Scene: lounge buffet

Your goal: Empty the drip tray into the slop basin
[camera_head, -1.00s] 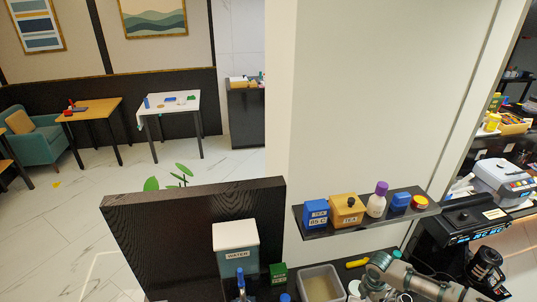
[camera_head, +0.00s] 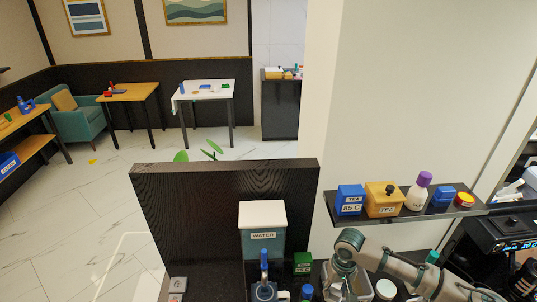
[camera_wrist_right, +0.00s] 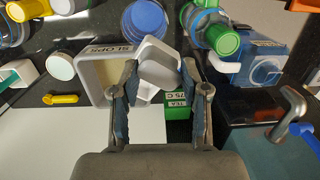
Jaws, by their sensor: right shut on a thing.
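The slop basin (camera_wrist_right: 92,75), a pale rectangular tub marked SLOPS, sits on the dark counter in the right wrist view. My right gripper (camera_wrist_right: 160,78) is shut on a small pale grey piece, which looks to be the drip tray (camera_wrist_right: 158,68). The tray is held at the basin's right side and overlaps it in this view. Its inside is hidden, so I cannot tell whether it holds liquid. In the head view my right gripper (camera_head: 340,278) hangs over the basin area and hides much of the basin. My left gripper is not in view.
A water dispenser (camera_head: 262,240) and a green tea box (camera_head: 302,263) stand left of my gripper. A wall shelf (camera_head: 400,213) with tea boxes and a bottle hangs above my right arm. A yellow utensil (camera_wrist_right: 62,99) lies near the basin. Several cups and jars crowd the counter.

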